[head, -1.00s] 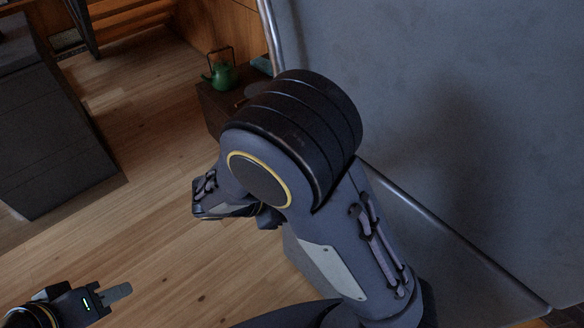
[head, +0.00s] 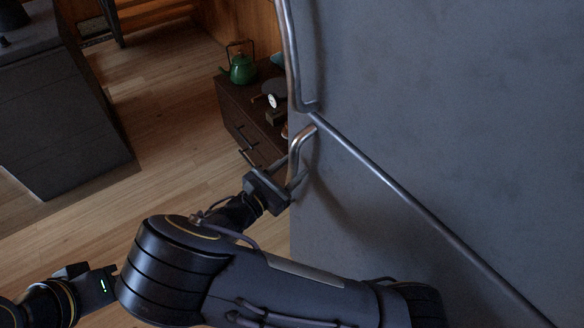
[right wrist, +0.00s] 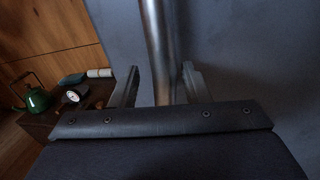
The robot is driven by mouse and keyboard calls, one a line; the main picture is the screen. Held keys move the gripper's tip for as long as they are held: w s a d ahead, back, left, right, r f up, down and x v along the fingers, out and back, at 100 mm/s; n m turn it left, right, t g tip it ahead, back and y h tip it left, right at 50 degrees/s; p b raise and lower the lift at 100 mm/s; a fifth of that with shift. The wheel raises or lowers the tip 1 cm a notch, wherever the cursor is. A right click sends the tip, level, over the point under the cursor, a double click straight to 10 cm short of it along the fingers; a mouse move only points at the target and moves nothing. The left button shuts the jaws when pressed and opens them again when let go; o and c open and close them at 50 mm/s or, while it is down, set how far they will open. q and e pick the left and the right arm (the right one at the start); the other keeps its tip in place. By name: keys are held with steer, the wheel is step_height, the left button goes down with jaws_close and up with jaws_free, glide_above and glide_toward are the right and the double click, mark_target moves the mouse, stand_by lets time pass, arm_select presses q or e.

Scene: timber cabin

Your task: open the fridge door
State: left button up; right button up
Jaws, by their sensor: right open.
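The grey fridge (head: 440,90) fills the right of the head view, its doors shut. A metal trim line runs diagonally between the upper and lower doors. The upper door's bar handle (head: 291,55) and the lower handle (head: 298,147) are at the left edge. My right gripper (head: 288,174) is open at the lower handle. In the right wrist view a metal handle bar (right wrist: 157,45) stands between the open fingers (right wrist: 160,85); I cannot tell whether they touch it. My left gripper (head: 102,284) is at the lower left, its fingers hidden behind my right arm.
A dark low cabinet (head: 235,112) with a green kettle (head: 240,70) and small items stands beyond the fridge's left edge. A dark counter block (head: 65,130) is at the far left. Wooden floor (head: 175,130) between them is clear.

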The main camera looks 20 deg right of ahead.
steer(key=shift+w+d, duration=0.15)
steer(key=shift+d, duration=0.15)
jaws_close()
steer(key=shift+a, duration=0.15)
